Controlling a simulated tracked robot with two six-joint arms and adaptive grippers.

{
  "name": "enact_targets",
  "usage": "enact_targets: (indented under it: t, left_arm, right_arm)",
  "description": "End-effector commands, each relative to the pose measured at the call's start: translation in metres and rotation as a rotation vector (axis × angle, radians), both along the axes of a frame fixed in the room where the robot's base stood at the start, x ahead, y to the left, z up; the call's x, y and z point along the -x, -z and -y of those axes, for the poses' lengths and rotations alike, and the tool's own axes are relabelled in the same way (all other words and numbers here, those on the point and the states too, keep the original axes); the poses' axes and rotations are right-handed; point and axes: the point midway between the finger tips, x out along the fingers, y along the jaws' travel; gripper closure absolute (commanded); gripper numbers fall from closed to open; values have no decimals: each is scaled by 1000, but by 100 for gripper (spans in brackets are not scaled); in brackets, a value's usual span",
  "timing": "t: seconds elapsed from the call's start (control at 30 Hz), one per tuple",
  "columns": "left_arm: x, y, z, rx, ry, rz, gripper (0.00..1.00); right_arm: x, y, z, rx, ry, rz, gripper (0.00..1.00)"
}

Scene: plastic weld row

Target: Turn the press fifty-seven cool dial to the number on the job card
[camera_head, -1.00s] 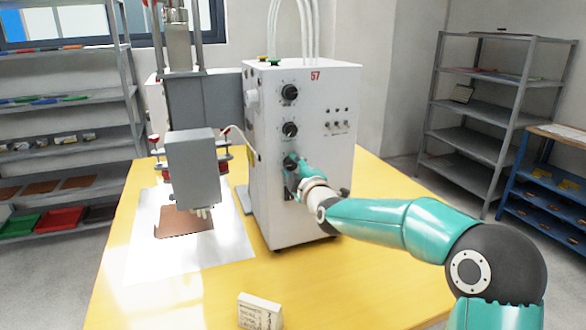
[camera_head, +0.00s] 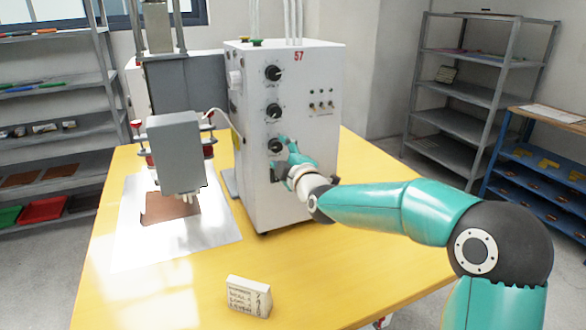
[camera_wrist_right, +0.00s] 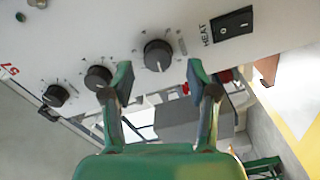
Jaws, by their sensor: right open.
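The white press 57 (camera_head: 310,130) stands on the yellow table with three black dials on its front: top (camera_head: 273,73), middle (camera_head: 273,110) and lowest (camera_head: 275,145). Their labels are too small to read. My right gripper (camera_head: 281,157) is at the lowest dial. In the right wrist view my right gripper (camera_wrist_right: 161,78) is open, its fingertips apart on either side of the nearest dial (camera_wrist_right: 158,54); contact cannot be told. That dial's white mark points down in this picture. The job card (camera_head: 249,296) is on the table front, its writing too small to read. My left gripper is out of view.
A HEAT rocker switch (camera_wrist_right: 232,25) sits beside the nearest dial. The grey press head (camera_head: 175,152) is over a brown sheet (camera_head: 168,208) on a bright plate. Shelves (camera_head: 470,90) stand behind. The table is clear around the card.

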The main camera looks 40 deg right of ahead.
Motion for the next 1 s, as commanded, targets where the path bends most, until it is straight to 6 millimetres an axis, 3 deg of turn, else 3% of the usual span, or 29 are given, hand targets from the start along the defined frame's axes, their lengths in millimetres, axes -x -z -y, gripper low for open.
enact_targets:
  t: [0.3,0.43,0.6,1.0]
  left_arm:
    - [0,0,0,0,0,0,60]
    - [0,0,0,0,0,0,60]
    - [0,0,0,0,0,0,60]
    - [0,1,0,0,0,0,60]
  right_arm:
    - [62,0,-15,0,0,0,41]
    - [79,1,-19,0,-1,-2,41]
    - [89,1,-22,1,-1,-1,41]
    - [90,1,-22,1,-2,-2,41]
